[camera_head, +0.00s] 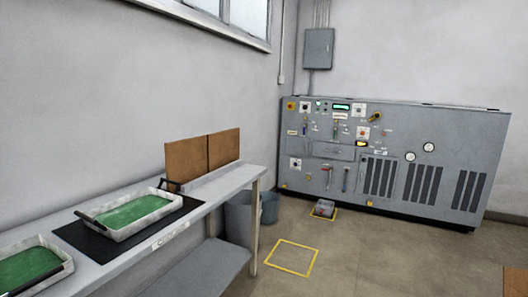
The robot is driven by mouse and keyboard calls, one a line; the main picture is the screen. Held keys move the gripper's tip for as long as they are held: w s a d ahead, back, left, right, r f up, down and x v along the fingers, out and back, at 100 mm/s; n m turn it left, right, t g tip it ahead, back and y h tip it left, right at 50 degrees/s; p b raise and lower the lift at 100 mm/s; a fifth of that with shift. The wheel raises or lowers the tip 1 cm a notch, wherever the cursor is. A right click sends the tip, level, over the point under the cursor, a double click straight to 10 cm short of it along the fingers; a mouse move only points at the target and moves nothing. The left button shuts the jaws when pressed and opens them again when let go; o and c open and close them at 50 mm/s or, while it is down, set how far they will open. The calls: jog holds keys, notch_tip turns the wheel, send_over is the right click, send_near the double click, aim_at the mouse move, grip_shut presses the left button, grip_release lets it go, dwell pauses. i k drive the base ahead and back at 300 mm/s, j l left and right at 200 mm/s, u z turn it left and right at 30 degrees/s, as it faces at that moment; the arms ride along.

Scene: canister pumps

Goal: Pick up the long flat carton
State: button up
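No thing in view is clearly the long flat carton. A brown flat-topped thing (515,281) is cut off at the bottom right corner, and I cannot tell whether it is a carton. Two brown upright panels (187,160) stand side by side at the far end of the bench, and I cannot tell whether they are cardboard. My gripper is not in view.
A grey bench (208,207) runs along the left wall, with a green-bottomed tray (118,236) on a black mat and another tray (68,268) nearer. Grey bins (240,217) stand beyond it. A grey control cabinet (400,165) fills the back. A yellow floor square (272,264) is empty.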

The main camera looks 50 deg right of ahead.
aim_at(223, 147)
jog(key=z, duration=1.25)
jog(key=i, duration=0.6)
jog(key=i+l, duration=0.15)
jog(key=i, duration=0.45)
jog(key=i+u, duration=0.1)
jog(key=i, duration=0.55)
jog(key=i+l, duration=0.15)
jog(key=i, duration=0.45)
jog(key=i+l, duration=0.15)
jog(key=i, duration=0.45)
jog(key=j+u, duration=0.05)
